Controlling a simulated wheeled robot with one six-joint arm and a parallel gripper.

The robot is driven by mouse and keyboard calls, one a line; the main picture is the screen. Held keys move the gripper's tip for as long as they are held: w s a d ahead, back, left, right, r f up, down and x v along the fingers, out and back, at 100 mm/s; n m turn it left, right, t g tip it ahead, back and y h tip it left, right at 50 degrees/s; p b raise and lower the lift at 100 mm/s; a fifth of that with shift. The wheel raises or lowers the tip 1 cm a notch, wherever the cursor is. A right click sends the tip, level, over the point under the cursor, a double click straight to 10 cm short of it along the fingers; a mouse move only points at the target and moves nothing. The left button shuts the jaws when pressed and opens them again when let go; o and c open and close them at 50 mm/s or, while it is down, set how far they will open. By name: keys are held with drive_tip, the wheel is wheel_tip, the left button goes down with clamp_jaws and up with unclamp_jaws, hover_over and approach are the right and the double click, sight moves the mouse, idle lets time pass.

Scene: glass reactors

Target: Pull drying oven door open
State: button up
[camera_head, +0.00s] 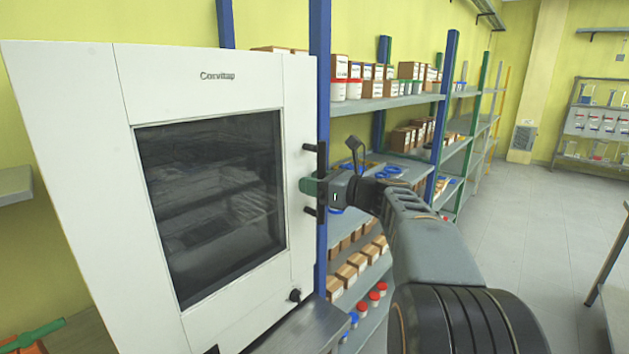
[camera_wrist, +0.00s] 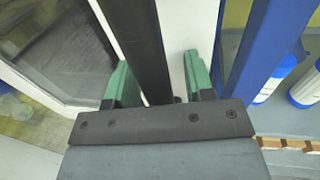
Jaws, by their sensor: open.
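The white drying oven (camera_head: 60,150) stands at the left in the head view. Its door (camera_head: 215,90) has a dark glass window (camera_head: 215,200) and looks shut. A black vertical bar handle (camera_head: 321,215) is on the door's right edge. My gripper (camera_head: 312,186) is at the middle of this handle. In the wrist view the green fingers of my gripper (camera_wrist: 160,75) are apart, one on each side of the dark handle bar (camera_wrist: 138,35). Gaps show between the bar and the fingers, wider on the right. The inside of the oven is only dimly visible through the glass.
Shelves (camera_head: 390,103) with blue posts, boxes and jars stand close behind the handle on the right. A blue post (camera_wrist: 262,50) is near the right finger. A grey bench (camera_head: 300,330) lies below the oven. Open floor (camera_head: 530,220) is at the right.

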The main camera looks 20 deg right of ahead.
drive_tip(key=shift+c, duration=0.2)
clamp_jaws()
idle(0.4)
